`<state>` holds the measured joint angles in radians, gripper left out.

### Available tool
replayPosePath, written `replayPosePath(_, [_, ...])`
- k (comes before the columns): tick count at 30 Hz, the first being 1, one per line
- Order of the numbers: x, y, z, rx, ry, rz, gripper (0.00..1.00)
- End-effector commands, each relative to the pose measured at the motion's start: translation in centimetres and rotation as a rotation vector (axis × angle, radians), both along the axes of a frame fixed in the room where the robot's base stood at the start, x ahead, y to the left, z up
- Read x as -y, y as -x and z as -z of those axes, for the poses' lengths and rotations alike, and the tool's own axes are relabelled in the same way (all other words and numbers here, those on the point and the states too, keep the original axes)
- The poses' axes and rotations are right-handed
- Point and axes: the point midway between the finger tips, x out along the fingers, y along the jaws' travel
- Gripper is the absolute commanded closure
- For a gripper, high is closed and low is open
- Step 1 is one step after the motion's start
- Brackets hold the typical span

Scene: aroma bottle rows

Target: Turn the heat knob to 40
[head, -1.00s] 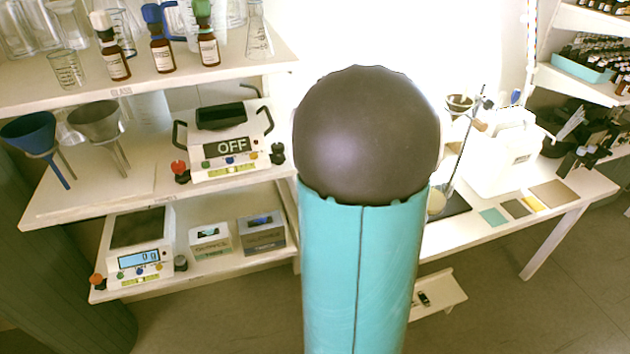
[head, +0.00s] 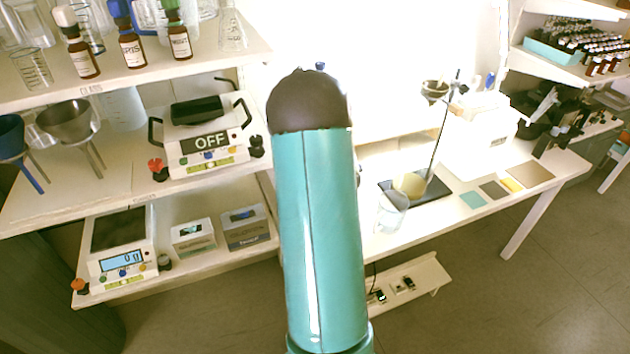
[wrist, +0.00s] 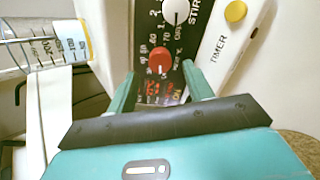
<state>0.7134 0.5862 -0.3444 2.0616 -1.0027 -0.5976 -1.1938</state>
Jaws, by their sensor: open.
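In the wrist view a black panel (wrist: 143,30) carries a red knob (wrist: 159,60) with small scale figures around it. I cannot read its setting for certain. A red lit display (wrist: 152,90) is just below the knob, its digits blurred. A white knob (wrist: 175,12) beside the word STIR is above it. My gripper (wrist: 158,69) is open, with one teal finger on each side of the red knob. I cannot tell whether either finger touches it. In the head view my arm hides the gripper and the red knob.
A yellow button (wrist: 236,11) marked TIMER is right of the panel. A graduated glass vessel (wrist: 40,50) lies across the wrist view's left side. In the head view, a device reading OFF (head: 209,141) and a scale (head: 122,262) stand on the left shelves; glassware (head: 391,212) is right of my arm.

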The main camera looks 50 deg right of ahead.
Motion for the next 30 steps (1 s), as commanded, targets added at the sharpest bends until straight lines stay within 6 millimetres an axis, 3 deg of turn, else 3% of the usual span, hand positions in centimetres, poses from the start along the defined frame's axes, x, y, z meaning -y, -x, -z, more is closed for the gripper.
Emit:
replayPosePath(6, [1.1, -1.9, 1.9, -0.002, -0.001, 0.001, 0.49])
replayPosePath(17, [1.3, -2.3, 2.2, 0.000, 0.000, 0.001, 0.49])
replayPosePath(24, [1.3, -2.3, 2.2, 0.000, 0.000, 0.001, 0.93])
replayPosePath(30, [1.3, -2.3, 2.2, 0.003, -0.005, 0.007, 0.93])
